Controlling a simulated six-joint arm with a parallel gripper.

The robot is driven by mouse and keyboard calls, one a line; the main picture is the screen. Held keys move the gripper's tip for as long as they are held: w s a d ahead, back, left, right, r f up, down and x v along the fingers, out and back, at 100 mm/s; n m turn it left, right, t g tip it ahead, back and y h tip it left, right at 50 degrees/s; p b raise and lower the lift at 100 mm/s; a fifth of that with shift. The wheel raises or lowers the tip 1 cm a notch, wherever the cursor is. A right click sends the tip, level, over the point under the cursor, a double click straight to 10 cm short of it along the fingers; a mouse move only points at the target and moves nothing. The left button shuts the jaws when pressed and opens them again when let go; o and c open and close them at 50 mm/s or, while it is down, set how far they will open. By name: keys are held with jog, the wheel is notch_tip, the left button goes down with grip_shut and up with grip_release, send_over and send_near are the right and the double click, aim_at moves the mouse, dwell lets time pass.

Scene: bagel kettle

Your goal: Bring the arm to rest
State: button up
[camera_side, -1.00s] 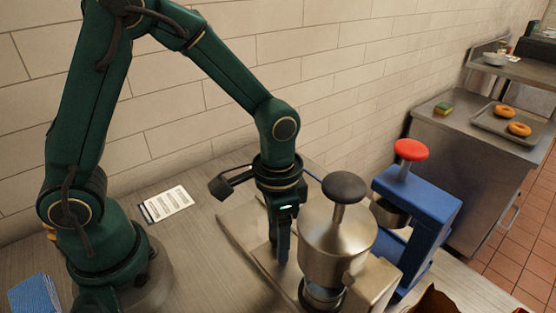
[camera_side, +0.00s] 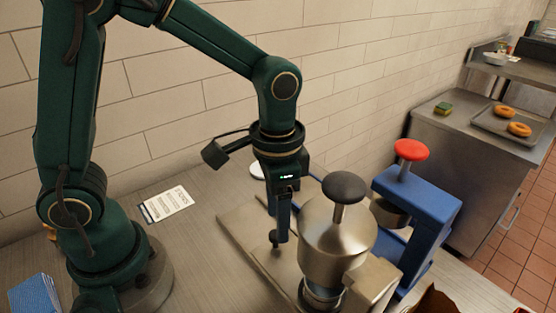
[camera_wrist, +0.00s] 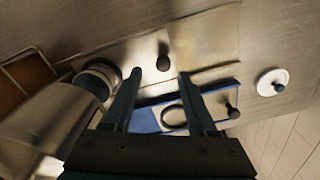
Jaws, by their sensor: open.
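My gripper (camera_side: 276,230) is at the end of my green arm and points down. It hangs over the metal base plate (camera_side: 240,226), left of the steel kettle-like vessel (camera_side: 335,240) with a black knob. In the wrist view my gripper (camera_wrist: 160,75) shows two fingers standing apart, with nothing held between them. A dark round knob-like thing (camera_wrist: 163,50) shows beyond the fingertips, over the plate. I cannot tell how far below the fingers it is.
A blue press-like frame (camera_side: 430,205) with a red knob (camera_side: 410,150) stands right of the vessel. A white disc (camera_side: 257,170) lies behind my gripper. A printed card (camera_side: 167,204) and blue cloth (camera_side: 35,295) lie left. A tray (camera_side: 490,122) with bagels sits on the far counter.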

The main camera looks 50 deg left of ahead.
jog(key=shift+w+a+r, duration=0.1)
jog(key=shift+r, duration=0.15)
jog(key=r, duration=0.1)
jog(key=a+r+t, duration=0.1)
jog(key=r, duration=0.1)
jog(key=shift+w+n+t, duration=0.2)
jog(key=shift+n+t, duration=0.1)
jog(key=shift+n, duration=0.1)
jog(key=s+a+r+n+t, duration=0.3)
jog(key=s+a+r+t, duration=0.1)
jog(key=s, duration=0.4)
jog(key=shift+s+a+r+n, duration=0.2)
jog(key=shift+a+r+n, duration=0.2)
jog(key=shift+r, duration=0.05)
